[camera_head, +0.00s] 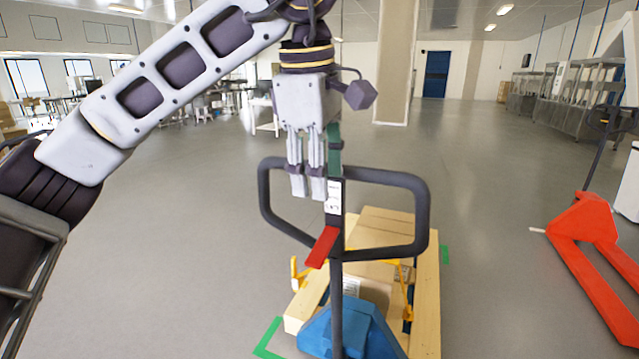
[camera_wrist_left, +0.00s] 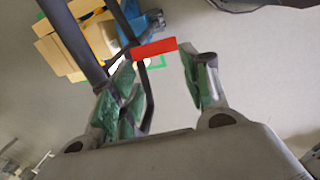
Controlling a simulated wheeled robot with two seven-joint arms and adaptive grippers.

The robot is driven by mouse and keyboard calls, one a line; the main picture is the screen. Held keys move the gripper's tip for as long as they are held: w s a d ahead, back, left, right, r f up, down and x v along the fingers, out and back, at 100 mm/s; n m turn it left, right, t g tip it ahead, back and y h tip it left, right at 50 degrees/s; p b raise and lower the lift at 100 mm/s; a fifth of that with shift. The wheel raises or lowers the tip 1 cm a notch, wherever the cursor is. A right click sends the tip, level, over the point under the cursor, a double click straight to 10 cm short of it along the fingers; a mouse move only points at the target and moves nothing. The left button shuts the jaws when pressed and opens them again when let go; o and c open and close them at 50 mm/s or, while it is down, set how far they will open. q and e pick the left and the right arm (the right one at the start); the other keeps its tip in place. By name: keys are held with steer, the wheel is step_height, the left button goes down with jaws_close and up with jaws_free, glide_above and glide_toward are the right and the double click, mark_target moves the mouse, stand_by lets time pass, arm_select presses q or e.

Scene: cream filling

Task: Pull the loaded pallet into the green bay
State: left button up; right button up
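My left gripper (camera_head: 308,194) points down at the dark handle loop (camera_head: 422,215) of the pallet jack, overlapping the loop's upper left part. The left wrist view shows its green-padded fingers (camera_wrist_left: 158,62) apart, with a red lever (camera_wrist_left: 154,48) lying across the gap beyond them. I cannot tell whether the fingers touch the handle. The red lever (camera_head: 322,247) also shows inside the loop in the head view. The jack's blue body (camera_head: 350,335) stands at the wooden pallet (camera_head: 431,290), which carries cardboard boxes (camera_head: 376,290). Green corner marks (camera_head: 268,338) lie on the floor nearby. My right gripper is out of view.
A red pallet jack (camera_head: 590,250) stands at the right. Metal benches (camera_head: 588,95) line the right wall, and a pale pillar (camera_head: 395,70) stands behind the pallet. The grey floor left of the pallet and between it and the red jack is clear.

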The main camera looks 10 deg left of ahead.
arm_select(q)
steer(key=shift+v, duration=1.5)
